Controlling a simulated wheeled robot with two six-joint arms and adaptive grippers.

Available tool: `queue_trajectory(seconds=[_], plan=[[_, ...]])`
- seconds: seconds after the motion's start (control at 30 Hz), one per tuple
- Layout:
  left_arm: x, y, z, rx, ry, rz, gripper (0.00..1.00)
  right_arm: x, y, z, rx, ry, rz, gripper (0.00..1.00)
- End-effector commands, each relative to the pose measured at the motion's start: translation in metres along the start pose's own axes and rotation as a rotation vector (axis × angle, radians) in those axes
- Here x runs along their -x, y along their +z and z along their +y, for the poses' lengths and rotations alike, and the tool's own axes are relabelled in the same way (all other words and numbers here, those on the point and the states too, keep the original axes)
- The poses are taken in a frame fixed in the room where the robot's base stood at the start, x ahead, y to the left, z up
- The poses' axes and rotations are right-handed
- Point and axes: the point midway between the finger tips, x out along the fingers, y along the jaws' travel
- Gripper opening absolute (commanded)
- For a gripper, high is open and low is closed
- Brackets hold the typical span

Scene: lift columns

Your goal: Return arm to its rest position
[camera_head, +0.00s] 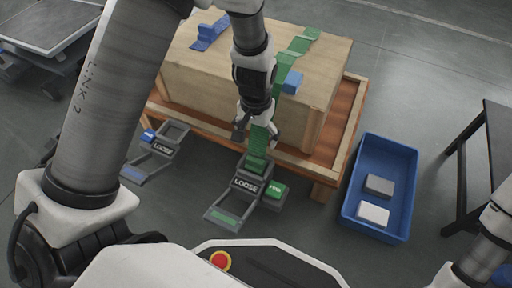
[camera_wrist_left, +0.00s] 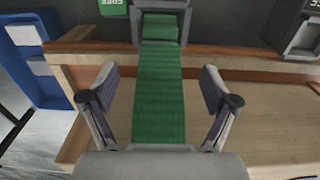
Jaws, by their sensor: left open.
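My left gripper (camera_head: 257,128) reaches down in front of the wooden crate, with its fingers spread to either side of a green strap (camera_head: 300,45). In the left wrist view the open fingers (camera_wrist_left: 158,95) stand apart on both sides of the green strap (camera_wrist_left: 158,90), and I see no contact with it. The strap runs over the crate top and down to a grey ratchet labelled LOOSE (camera_head: 243,185). My left arm (camera_head: 110,100) crosses the left of the head view. Part of my right arm (camera_head: 485,250) shows at the lower right; its gripper is out of view.
The wooden crate (camera_head: 195,75) sits on a reddish-brown pallet (camera_head: 345,130). A blue strap (camera_head: 208,35) lies on the crate top, and another LOOSE ratchet (camera_head: 160,150) is at left. A blue bin (camera_head: 400,165) holds a grey block and a white block. A dark table (camera_head: 497,140) stands at right.

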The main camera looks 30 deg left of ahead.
Motion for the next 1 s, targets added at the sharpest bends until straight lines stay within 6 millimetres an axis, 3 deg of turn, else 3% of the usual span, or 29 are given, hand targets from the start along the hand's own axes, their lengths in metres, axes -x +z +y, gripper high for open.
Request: queue_trajectory(seconds=[0.17, 0.7, 0.8, 0.9, 0.97, 1.0], plan=[[0.015, 0.000, 0.000, 0.001, 0.000, -0.001, 0.87, 0.000, 0.000, 0.000, 0.000, 0.000, 0.000, 0.40], [0.016, 0.000, 0.000, 0.001, 0.000, -0.001, 0.87, 0.000, 0.000, 0.000, 0.001, 0.000, 0.001, 0.40], [0.016, 0.001, 0.000, 0.001, -0.001, -0.005, 0.87, 0.000, -0.011, 0.000, 0.016, 0.004, 0.031, 0.40], [0.010, 0.027, -0.003, 0.008, 0.002, -0.112, 0.87, 0.034, -0.011, 0.000, 0.015, 0.004, 0.028, 0.40], [0.002, 0.060, -0.006, 0.017, 0.004, -0.216, 0.87, 0.057, -0.010, 0.000, 0.015, 0.004, 0.026, 0.40], [-0.004, 0.086, -0.010, 0.020, 0.003, -0.284, 0.87, 0.071, -0.009, 0.000, 0.016, 0.004, 0.025, 0.40]])
